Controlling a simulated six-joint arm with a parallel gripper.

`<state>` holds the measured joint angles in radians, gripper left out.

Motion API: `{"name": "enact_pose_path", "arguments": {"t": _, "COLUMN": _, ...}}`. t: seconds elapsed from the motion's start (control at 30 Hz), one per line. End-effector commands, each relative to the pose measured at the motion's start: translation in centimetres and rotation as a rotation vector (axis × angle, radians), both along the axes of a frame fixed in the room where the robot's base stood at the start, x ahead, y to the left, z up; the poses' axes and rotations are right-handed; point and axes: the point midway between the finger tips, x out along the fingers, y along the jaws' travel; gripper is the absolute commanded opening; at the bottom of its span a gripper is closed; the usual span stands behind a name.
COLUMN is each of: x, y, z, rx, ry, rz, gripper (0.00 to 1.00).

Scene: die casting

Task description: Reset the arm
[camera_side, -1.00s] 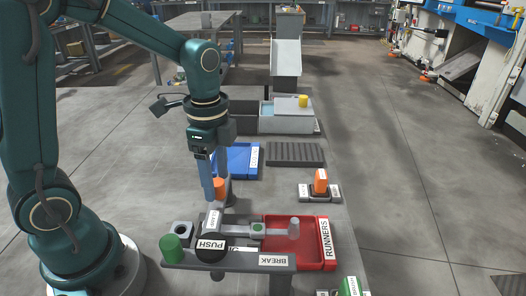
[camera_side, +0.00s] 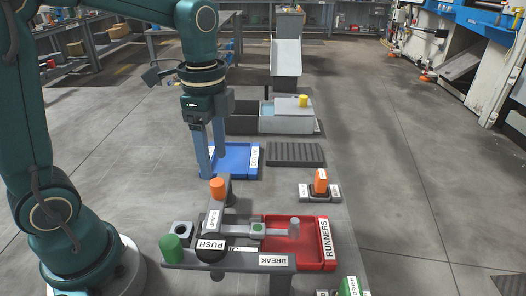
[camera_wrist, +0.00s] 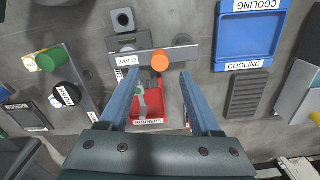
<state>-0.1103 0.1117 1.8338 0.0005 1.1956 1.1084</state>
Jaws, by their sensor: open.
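My gripper (camera_side: 213,165) is open and empty, its two blue fingers pointing down. It hangs above the orange knob (camera_side: 217,188) of the clamp, apart from it, with the blue cooling tray (camera_side: 236,160) behind in the side view. In the wrist view, my gripper (camera_wrist: 159,76) has its fingers spread wide, with the orange knob (camera_wrist: 160,61) visible between and beyond the tips. A grey part with a small green spot (camera_side: 258,229) lies along the clamp fixture and reaches over the red runners tray (camera_side: 312,259).
A black PUSH button (camera_side: 211,252) and a green knob (camera_side: 171,247) stand at the front by the BREAK bar (camera_side: 230,263). An orange switch (camera_side: 321,182), a dark grate (camera_side: 295,154) and a grey tank (camera_side: 286,122) lie to the right and behind.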

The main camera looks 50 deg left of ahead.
Motion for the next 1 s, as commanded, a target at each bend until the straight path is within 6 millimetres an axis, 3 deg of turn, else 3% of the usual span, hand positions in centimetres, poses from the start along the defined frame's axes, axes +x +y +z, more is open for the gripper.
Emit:
{"name": "enact_pose_path", "arguments": {"t": 0.2, "x": 0.0, "y": -0.3, "z": 1.1, "rx": 0.005, "ry": -0.048, "rz": -0.011, "gripper": 0.64}}
{"name": "enact_pose_path", "arguments": {"t": 0.37, "x": -1.9, "y": -1.1, "z": 3.3, "rx": 0.01, "ry": -0.155, "rz": 0.011, "gripper": 0.64}}
{"name": "enact_pose_path", "arguments": {"t": 0.5, "x": -4.2, "y": -1.8, "z": 4.3, "rx": -0.012, "ry": -0.274, "rz": 0.171, "gripper": 0.64}}
{"name": "enact_pose_path", "arguments": {"t": 0.7, "x": -7.2, "y": -2.5, "z": 3.9, "rx": -0.105, "ry": -0.416, "rz": 0.504, "gripper": 0.64}}
{"name": "enact_pose_path", "arguments": {"t": 1.0, "x": -8.4, "y": -2.7, "z": 2.1, "rx": -0.23, "ry": -0.448, "rz": 0.924, "gripper": 0.64}}
